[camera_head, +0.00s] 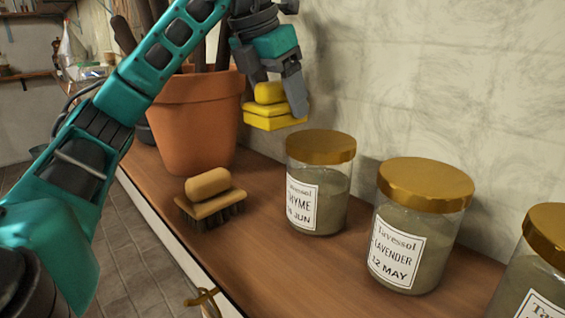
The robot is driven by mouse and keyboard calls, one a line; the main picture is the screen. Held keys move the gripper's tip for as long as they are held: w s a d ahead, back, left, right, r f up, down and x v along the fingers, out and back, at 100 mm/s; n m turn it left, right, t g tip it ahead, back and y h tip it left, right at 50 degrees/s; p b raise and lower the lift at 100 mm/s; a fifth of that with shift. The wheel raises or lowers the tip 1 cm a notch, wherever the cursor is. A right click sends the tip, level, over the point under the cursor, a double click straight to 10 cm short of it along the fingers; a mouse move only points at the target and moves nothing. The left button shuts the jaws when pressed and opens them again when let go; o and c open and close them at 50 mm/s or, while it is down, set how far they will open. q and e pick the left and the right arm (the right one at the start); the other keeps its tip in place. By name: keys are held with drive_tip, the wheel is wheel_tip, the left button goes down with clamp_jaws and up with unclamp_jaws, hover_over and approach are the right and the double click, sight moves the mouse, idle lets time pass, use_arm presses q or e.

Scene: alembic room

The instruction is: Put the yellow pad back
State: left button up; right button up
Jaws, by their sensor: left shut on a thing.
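The yellow pad (272,115) is a block with a raised grip on top. My left gripper (277,92) is shut on that grip and holds the pad in the air above the wooden counter, behind and left of the thyme jar. The pad looks about level. The pad's underside is hidden. My right gripper is not in view.
A brush (210,198) with a tan handle lies bristles down on the counter (262,262). A terracotta pot (196,122) stands behind it. A thyme jar (319,184), a lavender jar (416,226) and another jar (541,270) line the wall side. The front of the counter is clear.

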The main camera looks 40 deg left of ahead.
use_arm(q)
drive_tip(key=shift+f+b, duration=2.35)
drive_tip(key=shift+f, duration=1.55)
wheel_tip(320, 180, down, 4)
drive_tip(key=shift+w+r+b, duration=0.1)
drive_tip(key=shift+w+b, duration=0.05)
drive_tip(key=shift+b, duration=0.6)
drive_tip(key=shift+w, duration=0.15)
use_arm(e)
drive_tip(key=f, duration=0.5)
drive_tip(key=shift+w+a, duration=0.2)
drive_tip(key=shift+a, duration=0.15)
use_arm(q)
drive_tip(key=o, duration=1)
